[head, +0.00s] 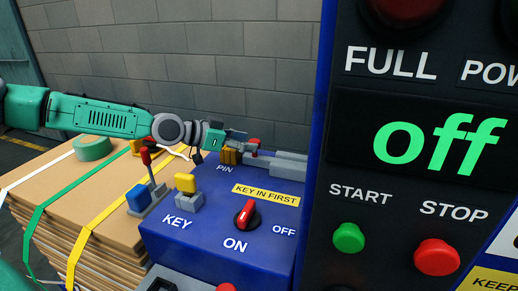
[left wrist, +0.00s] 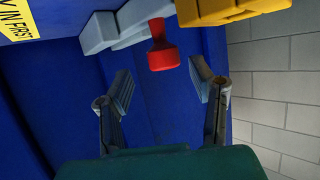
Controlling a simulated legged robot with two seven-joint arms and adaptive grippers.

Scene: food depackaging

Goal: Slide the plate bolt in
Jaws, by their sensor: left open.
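The plate bolt is a grey bar in a grey housing (head: 278,165) at the back edge of the blue control box (head: 205,248). Its red knob (head: 254,143) stands up near the gripper. In the left wrist view the red knob (left wrist: 163,52) sticks out from the grey bolt (left wrist: 122,28), just beyond the gap between the fingertips. My left gripper (head: 238,136) is open, with its fingers pointing at the knob. In the left wrist view my left gripper (left wrist: 162,72) shows two spread fingers with nothing between them. My right gripper is not in view.
A yellow block (head: 231,156) by the PIN label sits beside the bolt; it also shows in the left wrist view (left wrist: 222,8). A key block (head: 186,187), a red-topped lever (head: 149,170) and a red switch (head: 245,214) stand nearby. A tall panel (head: 350,170) reading "off" rises at right.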

